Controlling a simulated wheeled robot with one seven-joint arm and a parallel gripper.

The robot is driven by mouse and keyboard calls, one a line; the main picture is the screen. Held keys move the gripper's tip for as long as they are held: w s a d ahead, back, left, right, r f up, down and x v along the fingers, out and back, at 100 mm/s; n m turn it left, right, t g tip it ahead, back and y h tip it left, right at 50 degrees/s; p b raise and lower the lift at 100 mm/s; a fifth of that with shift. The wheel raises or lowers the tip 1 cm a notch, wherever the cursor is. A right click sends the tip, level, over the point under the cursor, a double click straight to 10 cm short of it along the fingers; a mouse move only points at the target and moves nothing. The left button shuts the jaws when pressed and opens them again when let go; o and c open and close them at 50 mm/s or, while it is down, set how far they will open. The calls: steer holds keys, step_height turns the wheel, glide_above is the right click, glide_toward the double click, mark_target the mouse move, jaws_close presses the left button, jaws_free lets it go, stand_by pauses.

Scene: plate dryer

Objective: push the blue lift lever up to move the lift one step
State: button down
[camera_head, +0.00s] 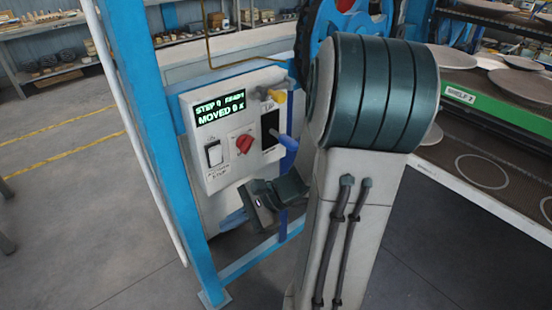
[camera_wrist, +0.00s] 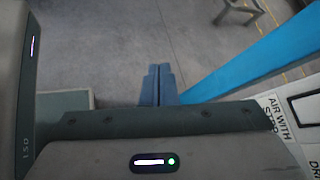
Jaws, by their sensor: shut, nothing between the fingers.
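The blue lift lever (camera_head: 288,142) sticks out from the right side of the white control panel (camera_head: 215,165) in the head view, with its rounded end toward the right. It stands beside a dark vertical slot. My gripper (camera_head: 235,218) is below the panel, lower and to the left of the lever, and apart from it. Its two blue fingers lie side by side, shut and empty, in the wrist view (camera_wrist: 158,84). The lever does not show in the wrist view.
A green-lit display (camera_head: 220,108) reads "STEP 0 READY" and "MOVED 0 x". A blue frame post (camera_head: 150,130) stands left. Plate shelves (camera_head: 500,120) are at right.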

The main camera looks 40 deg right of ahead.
steer(key=d+f+m+t+h+b, duration=0.2)
steer(key=d+m+t, duration=0.3)
steer(key=d, duration=0.3)
steer(key=d+f+m+t+h+b, duration=0.2)
steer(key=d+m+t+h+b, duration=0.1)
steer(key=d+m, duration=0.5)
steer(key=d+f+m+t+h+b, duration=0.2)
steer(key=d+m+t+h+b, duration=0.1)
steer(key=d+m+t, duration=0.4)
steer(key=d+h, duration=0.1)
steer(key=d, duration=0.1)
steer(key=shift+w+d+f+t+h+b, duration=0.15)
steer(key=shift+d+f+t+h+b, duration=0.15)
steer(key=shift+d+t+h+b, duration=0.1)
steer(key=b, duration=0.1)
glide_toward(282, 138)
steer(key=shift+w+f, duration=1.2)
steer(key=shift+w, duration=1.2)
steer(key=shift+d, duration=0.25)
steer(key=shift+r, duration=0.1)
